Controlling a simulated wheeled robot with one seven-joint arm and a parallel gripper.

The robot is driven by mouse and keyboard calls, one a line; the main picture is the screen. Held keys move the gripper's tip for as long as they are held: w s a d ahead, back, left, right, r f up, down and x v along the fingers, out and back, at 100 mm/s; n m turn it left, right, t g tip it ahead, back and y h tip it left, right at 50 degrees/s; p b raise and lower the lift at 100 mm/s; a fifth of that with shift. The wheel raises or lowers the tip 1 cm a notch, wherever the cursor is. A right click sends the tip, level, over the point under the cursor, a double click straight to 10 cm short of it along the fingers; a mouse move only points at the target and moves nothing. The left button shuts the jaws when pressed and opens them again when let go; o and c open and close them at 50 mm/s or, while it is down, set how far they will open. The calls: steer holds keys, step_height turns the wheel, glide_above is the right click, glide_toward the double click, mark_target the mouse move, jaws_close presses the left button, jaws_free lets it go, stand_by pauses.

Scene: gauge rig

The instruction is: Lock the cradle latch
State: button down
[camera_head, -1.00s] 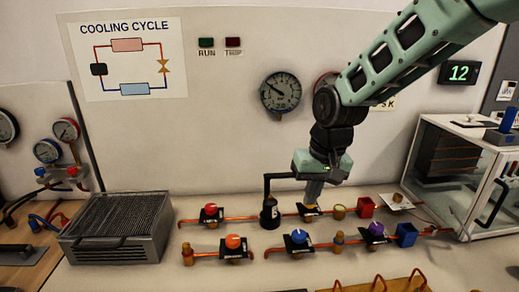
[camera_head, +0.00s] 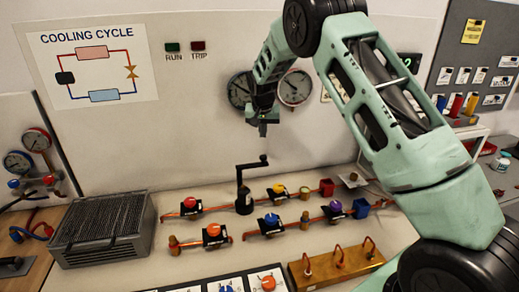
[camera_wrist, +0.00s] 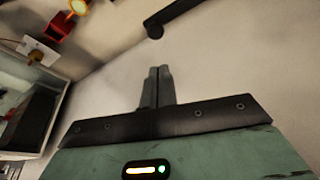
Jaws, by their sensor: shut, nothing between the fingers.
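A black post with a crank-like arm and a round knob end (camera_head: 245,187) stands upright on the bench in the head view. I cannot tell for sure whether it is the cradle latch. Its dark arm (camera_wrist: 180,13) shows at the top of the wrist view, apart from my fingers. My gripper (camera_head: 263,132) is above the knob end, in front of the wall, with a visible gap. In the wrist view, my gripper (camera_wrist: 160,71) has its two fingers together, with nothing between them.
Copper pipes carry a yellow valve (camera_head: 279,188), a red valve (camera_head: 190,202) and other valves around the post. A finned grey block (camera_head: 102,228) sits at left. A brass block (camera_head: 335,262) lies at front right. Gauges (camera_head: 294,88) hang on the wall behind my gripper.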

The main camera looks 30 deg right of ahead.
steer(key=p+x, duration=0.4)
steer(key=x, duration=0.6)
stand_by(0.4)
